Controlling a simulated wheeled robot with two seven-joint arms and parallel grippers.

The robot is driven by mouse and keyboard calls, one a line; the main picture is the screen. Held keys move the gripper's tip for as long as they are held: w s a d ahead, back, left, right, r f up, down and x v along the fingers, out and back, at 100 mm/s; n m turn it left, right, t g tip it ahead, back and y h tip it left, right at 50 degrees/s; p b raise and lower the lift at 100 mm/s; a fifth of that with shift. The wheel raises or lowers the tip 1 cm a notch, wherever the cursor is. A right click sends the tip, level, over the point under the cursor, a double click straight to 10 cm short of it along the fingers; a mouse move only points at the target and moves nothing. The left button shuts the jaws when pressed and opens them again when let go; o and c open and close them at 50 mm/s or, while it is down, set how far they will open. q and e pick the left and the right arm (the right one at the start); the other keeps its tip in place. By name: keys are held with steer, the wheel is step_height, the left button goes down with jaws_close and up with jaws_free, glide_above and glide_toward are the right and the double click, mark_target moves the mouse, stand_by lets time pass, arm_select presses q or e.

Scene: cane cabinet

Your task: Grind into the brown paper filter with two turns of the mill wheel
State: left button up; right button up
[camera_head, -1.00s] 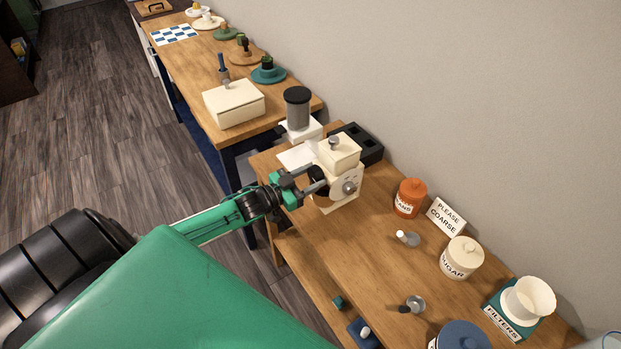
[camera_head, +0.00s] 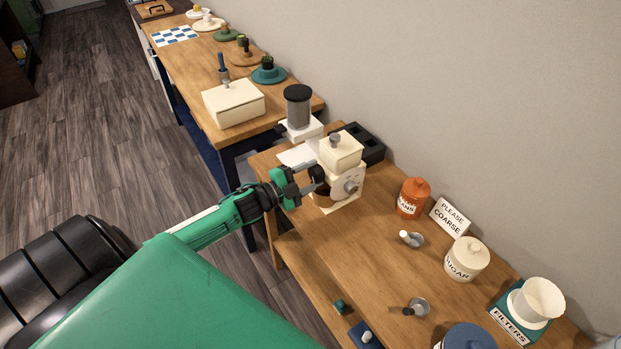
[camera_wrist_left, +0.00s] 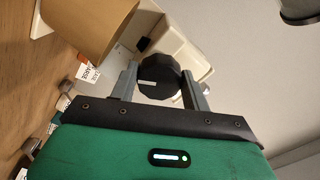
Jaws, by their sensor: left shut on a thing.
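The cream mill (camera_head: 347,178) stands on the wooden counter, with a grey disc (camera_head: 351,187) on its right-hand face. My left gripper (camera_head: 312,181) is at the mill's left side. In the left wrist view its two fingers (camera_wrist_left: 158,88) are shut on a black faceted knob (camera_wrist_left: 155,82) with a white mark, in front of the cream body (camera_wrist_left: 190,55). A brown cup-like thing, apparently the brown paper filter (camera_wrist_left: 95,25), is close beside the knob in that view. It shows in part under the gripper in the head view (camera_head: 322,198). My right gripper is out of view.
To the right are an orange jar (camera_head: 413,197), a sign (camera_head: 450,217), a sugar jar (camera_head: 467,258), and a white filter cup (camera_head: 538,299) on a FILTERS stand. Bare counter lies before the mill.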

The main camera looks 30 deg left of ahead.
arm_select(q)
steer(key=m+b, duration=0.1)
steer(key=m, duration=0.2)
steer(key=shift+f+m, duration=0.1)
steer(key=shift+m, duration=0.2)
steer(key=shift+m+b, duration=1)
steer(key=shift+m, duration=0.9)
steer(key=o, duration=1)
steer(key=shift+c, duration=0.2)
steer(key=shift+s+a, duration=0.2)
steer(key=shift+s, duration=0.3)
steer(key=b+v, duration=0.3)
steer(key=v, duration=0.9)
steer(key=shift+s, duration=0.4)
